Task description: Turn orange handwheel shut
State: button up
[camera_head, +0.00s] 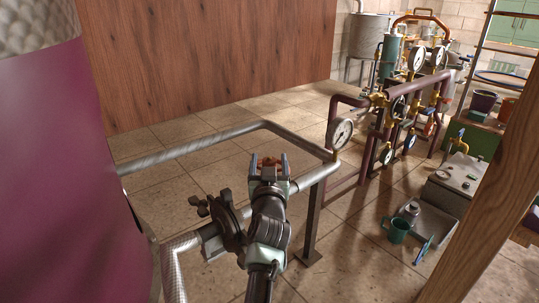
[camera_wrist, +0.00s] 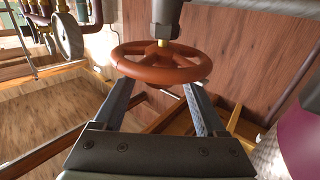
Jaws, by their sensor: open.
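The orange handwheel (camera_wrist: 160,70) fills the upper middle of the wrist view, mounted by a brass stem on a dark grey valve body (camera_wrist: 166,14). My gripper (camera_wrist: 159,94) is open, its two fingers pointing at the wheel, one toward each side of the near rim. The fingertips reach the rim in the picture; I cannot tell whether they touch it. In the head view, my gripper (camera_head: 269,163) is at the centre, with a small part of the orange handwheel (camera_head: 268,164) showing between the fingers. The rest of the wheel is hidden there.
A grey pipe (camera_head: 200,146) runs around the gripper area on a dark post (camera_head: 314,220). A pressure gauge (camera_head: 341,134) stands to the right. A purple vessel (camera_head: 70,190) is close at left, a wooden post (camera_head: 490,190) at right.

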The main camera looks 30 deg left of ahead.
jog(key=shift+b+x, duration=0.55)
jog(key=shift+x, duration=1.4)
grip_shut()
